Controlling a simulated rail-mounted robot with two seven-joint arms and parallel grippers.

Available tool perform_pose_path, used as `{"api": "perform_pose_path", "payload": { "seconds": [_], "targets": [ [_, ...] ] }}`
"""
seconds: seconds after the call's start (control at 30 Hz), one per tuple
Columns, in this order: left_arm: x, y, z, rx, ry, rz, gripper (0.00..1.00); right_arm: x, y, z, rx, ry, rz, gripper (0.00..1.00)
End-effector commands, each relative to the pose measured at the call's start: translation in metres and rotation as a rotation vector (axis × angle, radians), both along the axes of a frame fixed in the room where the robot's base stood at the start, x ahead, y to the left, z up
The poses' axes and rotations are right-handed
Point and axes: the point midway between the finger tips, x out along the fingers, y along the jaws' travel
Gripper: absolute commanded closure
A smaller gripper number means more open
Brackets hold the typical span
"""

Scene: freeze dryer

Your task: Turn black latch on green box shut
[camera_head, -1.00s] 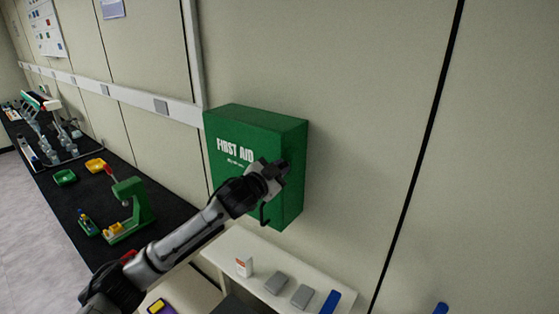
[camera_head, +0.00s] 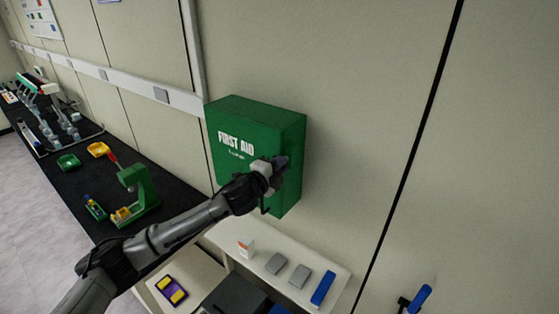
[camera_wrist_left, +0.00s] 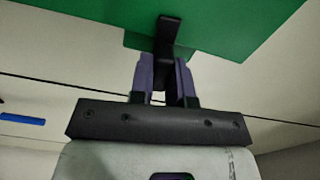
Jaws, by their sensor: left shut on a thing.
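The green first aid box (camera_head: 240,128) hangs on the wall, its lid closed as far as I can see. It also fills the top of the left wrist view (camera_wrist_left: 80,25). My left gripper (camera_head: 279,166) is at the lower right of the box's front. In the left wrist view its two purple-grey fingers (camera_wrist_left: 162,80) are shut on the black latch (camera_wrist_left: 167,35), which stands out from the box. In the head view the gripper hides most of the latch. My right gripper is not in view.
A black bench (camera_head: 170,185) with a green device (camera_head: 140,190) runs along the left wall.

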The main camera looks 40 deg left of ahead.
Motion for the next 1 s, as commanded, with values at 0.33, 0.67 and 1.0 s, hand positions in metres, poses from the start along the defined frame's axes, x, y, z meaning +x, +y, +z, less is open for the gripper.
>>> {"api": "perform_pose_path", "payload": {
  "seconds": [0.33,0.67,1.0],
  "targets": [
    [0.0,0.0003,-0.0003,0.124,0.005,0.0,1.0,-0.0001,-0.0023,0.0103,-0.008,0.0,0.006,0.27],
    [0.0,0.0004,-0.0012,0.148,0.005,0.001,1.0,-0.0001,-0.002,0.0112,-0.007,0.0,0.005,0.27],
    [0.0,0.0004,-0.0012,0.147,0.006,0.001,0.73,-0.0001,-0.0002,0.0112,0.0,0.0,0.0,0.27]
  ]
}}
